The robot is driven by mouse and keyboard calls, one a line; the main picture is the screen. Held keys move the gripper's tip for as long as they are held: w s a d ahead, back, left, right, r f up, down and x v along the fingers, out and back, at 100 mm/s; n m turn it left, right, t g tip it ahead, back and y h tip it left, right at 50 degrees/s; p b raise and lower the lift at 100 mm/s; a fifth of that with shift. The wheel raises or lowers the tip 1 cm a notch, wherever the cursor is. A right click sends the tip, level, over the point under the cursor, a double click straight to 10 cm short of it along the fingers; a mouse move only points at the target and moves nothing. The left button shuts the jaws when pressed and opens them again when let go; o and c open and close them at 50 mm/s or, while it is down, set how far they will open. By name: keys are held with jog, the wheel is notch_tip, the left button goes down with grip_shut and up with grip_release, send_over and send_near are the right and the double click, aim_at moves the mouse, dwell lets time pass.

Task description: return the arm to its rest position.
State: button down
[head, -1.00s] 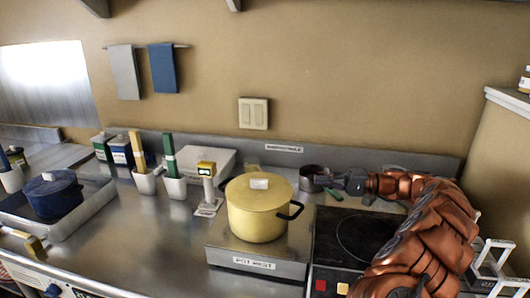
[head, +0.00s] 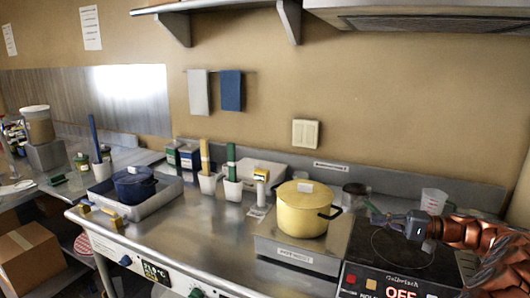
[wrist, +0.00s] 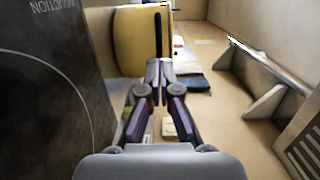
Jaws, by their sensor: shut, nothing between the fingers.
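My arm (head: 470,238) reaches in from the right edge of the head view. My gripper (head: 376,214) is above the black induction cooktop, to the right of the yellow pot, with nothing held. In the wrist view its two fingers (wrist: 160,65) meet at the tips and are shut. The yellow lidded pot (head: 302,212) stands on a metal platform labelled pot rest. It also shows ahead of the fingers in the wrist view (wrist: 128,45).
The induction cooktop (head: 400,258) lies under my gripper and its display reads OFF. A dark cup (head: 354,192) and a clear measuring jug (head: 433,201) stand behind it. A blue pot (head: 134,186) sits in a tray at left. A shelf (head: 215,5) and hood overhang the wall.

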jog(key=s+a+r+n+g+h, duration=0.1)
jog(key=s+a+r+g, duration=0.2)
jog(key=a, duration=0.5)
jog(key=s+a+r+n+g, duration=0.1)
jog(key=s+a+r+g, duration=0.2)
jog(key=a, duration=0.4)
jog(key=s+a+f+n+g+h, duration=0.2)
jog(key=s+a+h, duration=0.3)
jog(key=s+a, duration=0.7)
jog(key=s+d+f+h, duration=0.1)
jog(key=s+f+h, duration=0.15)
jog(key=s, duration=0.45)
jog(key=s+d+f+h, duration=0.2)
jog(key=s+h, duration=0.1)
jog(key=s, duration=0.4)
jog(key=s+d+f+t+h, duration=0.1)
jog(key=s+d+f+h, duration=0.4)
jog(key=s+d, duration=0.5)
jog(key=shift+s+d+f+m+h+p, duration=0.3)
jog(key=shift+s+f+h+p, duration=0.1)
jog(key=shift+s+f, duration=0.4)
jog(key=shift+r, duration=0.1)
